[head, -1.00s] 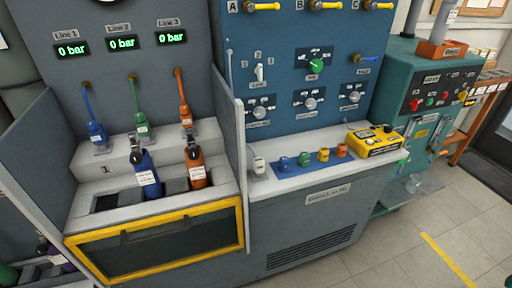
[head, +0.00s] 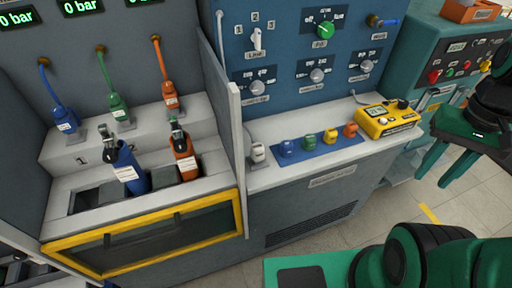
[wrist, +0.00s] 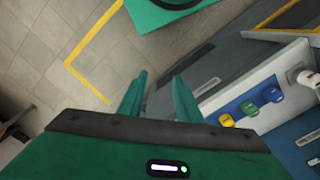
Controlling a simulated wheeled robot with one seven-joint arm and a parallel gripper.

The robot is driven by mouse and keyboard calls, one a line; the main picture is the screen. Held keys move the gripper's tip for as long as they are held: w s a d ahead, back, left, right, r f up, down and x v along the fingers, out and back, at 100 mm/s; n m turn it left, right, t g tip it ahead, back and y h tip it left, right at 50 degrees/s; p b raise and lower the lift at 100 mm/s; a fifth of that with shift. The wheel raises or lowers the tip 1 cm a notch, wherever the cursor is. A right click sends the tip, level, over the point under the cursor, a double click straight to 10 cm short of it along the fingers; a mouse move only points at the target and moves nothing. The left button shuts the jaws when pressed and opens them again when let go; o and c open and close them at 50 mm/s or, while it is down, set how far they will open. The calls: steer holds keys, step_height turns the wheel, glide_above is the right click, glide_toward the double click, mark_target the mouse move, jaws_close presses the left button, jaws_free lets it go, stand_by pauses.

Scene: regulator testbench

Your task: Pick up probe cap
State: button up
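Several small coloured caps stand in a row on a blue mat (head: 325,149) on the bench's white ledge: blue (head: 287,147), green (head: 309,142), yellow (head: 330,136) and orange (head: 350,130). A white-grey piece (head: 257,153) with a cable stands left of the mat. I cannot tell for sure which of these is the probe cap. The wrist view shows the yellow (wrist: 227,120), green (wrist: 249,108) and blue (wrist: 273,94) caps and the white piece (wrist: 306,78). My gripper (head: 432,180) is open and empty, right of the ledge; its parted fingers show in the wrist view (wrist: 160,76).
A yellow meter (head: 388,119) sits on the ledge right of the mat. A grey partition (head: 235,150) borders the left bay, which holds blue (head: 125,170) and orange (head: 184,155) bottles. A teal cabinet (head: 455,60) stands at right.

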steer(key=o, duration=0.4)
steer(key=shift+o, duration=0.8)
steer(key=shift+w+a+r+n, duration=0.65)
steer(key=shift+w+a+n, duration=0.1)
steer(key=shift+n, duration=0.35)
steer(key=w+a+n, duration=1.4)
steer(key=w+a, duration=0.1)
steer(key=w+a+n, duration=0.1)
steer(key=a+n, duration=0.2)
steer(key=a, duration=0.3)
steer(key=w+a+n, duration=0.1)
steer(key=a+n, duration=0.3)
steer(key=a, duration=0.2)
steer(key=w+a+f+n+y, duration=0.1)
steer(key=a+n, duration=0.3)
steer(key=a, duration=0.3)
steer(key=shift+f, duration=0.1)
glide_above(258, 145)
steer(key=f, duration=0.4)
steer(key=shift+s+a+f, duration=0.1)
steer(key=shift+s+f, duration=0.05)
steer(key=shift+s, duration=0.15)
steer(key=shift+w+f, duration=0.15)
steer(key=shift+f, duration=1.45)
steer(key=shift+w+f, duration=0.1)
steer(key=shift+f, duration=1.45)
